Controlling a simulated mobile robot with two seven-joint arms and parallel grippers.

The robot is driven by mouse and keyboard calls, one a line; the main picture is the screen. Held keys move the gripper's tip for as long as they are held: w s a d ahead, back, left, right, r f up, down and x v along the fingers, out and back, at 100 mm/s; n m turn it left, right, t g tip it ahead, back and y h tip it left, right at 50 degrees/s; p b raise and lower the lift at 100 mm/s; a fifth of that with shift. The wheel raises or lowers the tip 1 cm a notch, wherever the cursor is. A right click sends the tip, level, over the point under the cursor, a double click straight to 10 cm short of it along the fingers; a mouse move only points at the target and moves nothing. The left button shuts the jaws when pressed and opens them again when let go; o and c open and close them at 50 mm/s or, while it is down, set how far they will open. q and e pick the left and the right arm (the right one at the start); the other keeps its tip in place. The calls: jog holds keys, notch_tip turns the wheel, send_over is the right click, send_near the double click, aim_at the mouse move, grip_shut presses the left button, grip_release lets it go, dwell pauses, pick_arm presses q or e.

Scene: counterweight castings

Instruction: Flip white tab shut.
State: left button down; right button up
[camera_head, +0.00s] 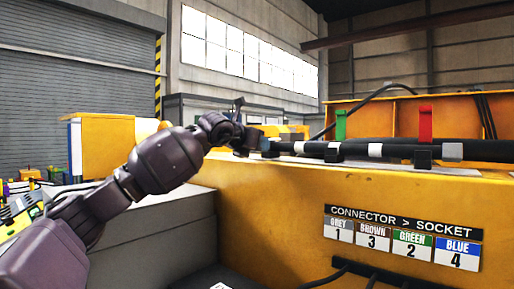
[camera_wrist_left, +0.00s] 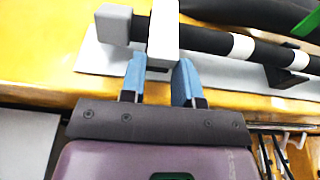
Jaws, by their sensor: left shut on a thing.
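The white tab (camera_wrist_left: 163,28) shows in the left wrist view as a pale upright piece across a black cable. My left gripper (camera_wrist_left: 160,80) has its two blue fingers on either side of the tab's near end, shut on it. In the head view my left gripper (camera_head: 262,147) is at the left end of the cable run on top of the yellow casting; I cannot make out the tab there. A green tab (camera_head: 341,124) and a red tab (camera_head: 425,124) stand upright farther right. My right gripper is not in view.
The black cable (camera_head: 400,149) with white bands lies in dark clips along the yellow casting (camera_head: 270,200). A connector label plate (camera_head: 403,237) is on its front. A grey block (camera_wrist_left: 113,22) sits left of the tab. Loose cables hang below the plate.

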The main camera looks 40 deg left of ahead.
pick_arm(q)
jog(key=shift+w+f, duration=0.15)
jog(key=shift+f, duration=0.35)
jog(key=c, duration=1.2)
grip_release()
jog(key=shift+c, duration=0.2)
jog(key=o, duration=0.4)
jog(key=shift+w, duration=0.2)
jog(key=shift+s+r, duration=0.35)
jog(key=shift+s, duration=0.1)
jog(key=p+v, duration=0.3)
jog(key=v, duration=0.7)
jog(key=shift+p, duration=0.4)
jog(key=shift+s, duration=0.1)
